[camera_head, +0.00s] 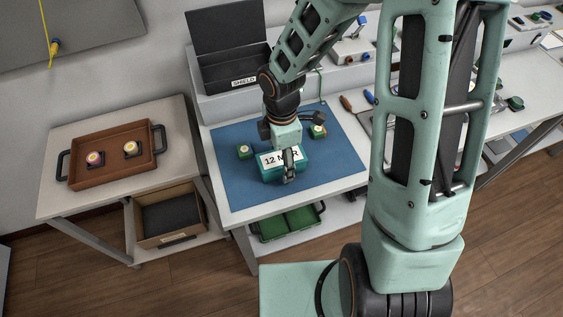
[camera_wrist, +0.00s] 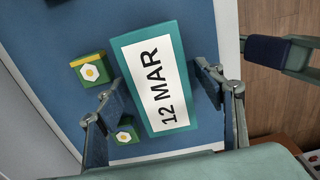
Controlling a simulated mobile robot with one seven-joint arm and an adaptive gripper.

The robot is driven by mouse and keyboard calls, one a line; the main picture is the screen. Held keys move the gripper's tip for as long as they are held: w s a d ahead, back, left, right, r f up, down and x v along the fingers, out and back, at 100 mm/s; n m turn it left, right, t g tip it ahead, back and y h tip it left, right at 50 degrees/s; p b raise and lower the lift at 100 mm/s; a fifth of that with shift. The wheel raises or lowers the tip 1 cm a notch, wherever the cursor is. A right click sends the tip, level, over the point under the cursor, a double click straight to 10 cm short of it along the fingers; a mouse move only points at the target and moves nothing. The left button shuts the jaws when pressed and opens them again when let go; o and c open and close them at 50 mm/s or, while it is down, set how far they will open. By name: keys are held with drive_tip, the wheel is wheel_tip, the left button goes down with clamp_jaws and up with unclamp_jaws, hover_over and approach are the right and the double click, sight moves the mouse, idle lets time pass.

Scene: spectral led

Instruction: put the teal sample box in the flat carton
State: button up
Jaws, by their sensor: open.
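The teal sample box (camera_head: 272,177) lies on the blue mat, with a white label reading 12 MAR on top. In the wrist view the teal sample box (camera_wrist: 155,60) sits between the two fingers. My gripper (camera_head: 287,163) is over the box, open, one finger on each side; the wrist view also shows my gripper (camera_wrist: 160,88). I cannot tell whether either finger touches it. The flat carton appears to be the brown cardboard box (camera_head: 172,238) with a dark inside, on the lower shelf of the left table.
A brown tray (camera_head: 110,178) with two small items is on the left table. A green crate (camera_head: 288,224) sits under the bench.

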drive_tip(key=shift+c, duration=0.5)
drive_tip(key=c, duration=1.5)
